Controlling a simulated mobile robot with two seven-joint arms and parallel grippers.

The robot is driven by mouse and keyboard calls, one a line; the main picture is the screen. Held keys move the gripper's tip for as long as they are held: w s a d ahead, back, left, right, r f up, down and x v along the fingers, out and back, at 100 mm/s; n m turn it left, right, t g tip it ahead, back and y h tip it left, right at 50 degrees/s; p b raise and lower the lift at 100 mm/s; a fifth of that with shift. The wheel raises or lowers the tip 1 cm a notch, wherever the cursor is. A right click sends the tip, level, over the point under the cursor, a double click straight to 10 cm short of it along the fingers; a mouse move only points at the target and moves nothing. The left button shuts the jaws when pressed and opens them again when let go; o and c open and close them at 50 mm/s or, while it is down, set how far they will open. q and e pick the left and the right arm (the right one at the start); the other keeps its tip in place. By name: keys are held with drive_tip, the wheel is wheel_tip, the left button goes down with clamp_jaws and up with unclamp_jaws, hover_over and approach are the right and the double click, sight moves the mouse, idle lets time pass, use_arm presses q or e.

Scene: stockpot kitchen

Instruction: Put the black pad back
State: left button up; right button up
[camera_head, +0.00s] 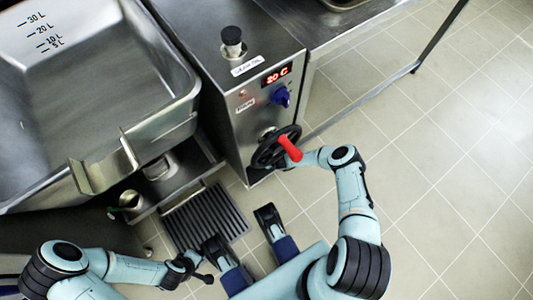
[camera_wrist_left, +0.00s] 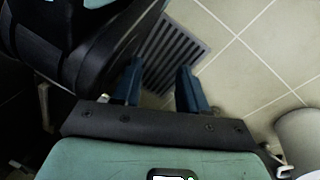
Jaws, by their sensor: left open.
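I cannot make out a separate black pad with certainty. A dark ridged panel (camera_head: 205,216) lies flat on the floor beside the machine, and it also shows in the left wrist view (camera_wrist_left: 174,52). My left gripper (camera_head: 241,234) appears to be the blue-fingered one at the bottom middle; its fingers are apart with nothing seen between them. In the left wrist view the open fingers (camera_wrist_left: 160,82) frame part of the panel, and contact cannot be told.
A steel tilting pan (camera_head: 95,95) fills the upper left, with a drain tray (camera_head: 185,170) below it. A steel control cabinet (camera_head: 245,105) shows 20 C and a blue knob (camera_head: 281,97). Tiled floor (camera_head: 440,170) is clear at the right.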

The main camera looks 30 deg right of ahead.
drive_tip(key=p+v, duration=0.3)
drive_tip(key=v, duration=0.2)
drive_tip(key=shift+r, duration=0.35)
drive_tip(key=shift+p+v, duration=0.6)
drive_tip(key=shift+v, duration=0.3)
drive_tip(key=shift+s+r, duration=0.1)
drive_tip(key=shift+s, duration=0.1)
use_arm(q)
wheel_tip(320, 180, up, 6)
drive_tip(key=w+d+t, duration=0.1)
drive_tip(key=w+d, duration=0.1)
drive_tip(key=w, duration=0.1)
drive_tip(key=shift+r+h, duration=0.25)
drive_tip(key=shift+h, duration=0.05)
drive_tip(key=shift+s, duration=0.1)
